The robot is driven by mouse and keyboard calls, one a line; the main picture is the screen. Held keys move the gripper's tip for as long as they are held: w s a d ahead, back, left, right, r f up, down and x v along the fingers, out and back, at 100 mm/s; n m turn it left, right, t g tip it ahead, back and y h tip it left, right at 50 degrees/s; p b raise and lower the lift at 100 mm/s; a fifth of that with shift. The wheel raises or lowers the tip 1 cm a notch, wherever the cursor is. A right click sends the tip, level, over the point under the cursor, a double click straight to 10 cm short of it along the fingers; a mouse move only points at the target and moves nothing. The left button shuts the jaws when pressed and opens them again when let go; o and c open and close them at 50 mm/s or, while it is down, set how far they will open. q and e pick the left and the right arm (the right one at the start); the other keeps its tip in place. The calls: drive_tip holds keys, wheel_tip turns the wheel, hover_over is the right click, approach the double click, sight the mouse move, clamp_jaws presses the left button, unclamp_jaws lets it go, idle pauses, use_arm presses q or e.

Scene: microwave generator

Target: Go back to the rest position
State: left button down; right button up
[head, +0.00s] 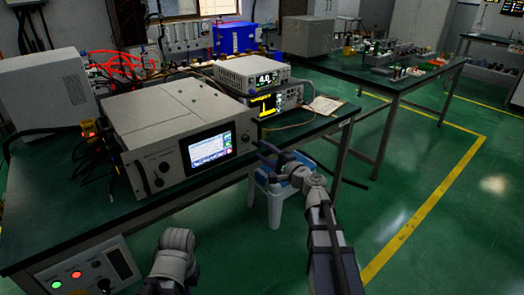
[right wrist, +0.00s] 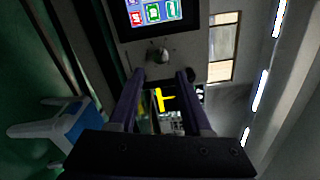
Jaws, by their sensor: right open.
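The microwave generator (head: 170,135) is a grey box with a lit touchscreen (head: 210,148), standing on the dark green bench top (head: 75,215). My right gripper (head: 265,153) is open and empty in front of the bench edge, to the right of the screen. In the right wrist view its two fingers (right wrist: 161,74) stand apart. The generator's screen (right wrist: 160,12) and a knob (right wrist: 157,57) show beyond them. A grey part of my left arm is low in the head view, but its gripper does not show.
Stacked instruments (head: 252,72) stand behind the right gripper, with an open booklet (head: 323,105) beside them. A white and blue stool (head: 275,200) stands below the gripper. A second bench (head: 400,75) is at the back right. The green floor (head: 450,240) at right is free.

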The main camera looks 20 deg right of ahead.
drive_tip(key=s+a+n+g+y+p, duration=0.1)
drive_tip(key=s+a+n+g+p, duration=0.55)
drive_tip(key=a, duration=0.45)
drive_tip(key=s+a+n+g+y+p, duration=0.1)
drive_tip(key=s+a+n+g+p, duration=0.5)
drive_tip(key=a, duration=0.6)
drive_tip(key=s+d+r+n+g+h+p, duration=0.1)
drive_tip(key=s+n+h+p, duration=0.3)
drive_tip(key=s, duration=0.4)
drive_tip(key=s+d+n+g+h+p, duration=0.1)
drive_tip(key=s+n+g+h+p, duration=0.3)
drive_tip(key=s+p, duration=0.3)
drive_tip(key=shift+s+d+r+h, duration=0.35)
drive_tip(key=shift+s+d+h, duration=0.1)
drive_tip(key=shift+h, duration=0.35)
drive_tip(key=shift+a, duration=0.1)
idle(0.3)
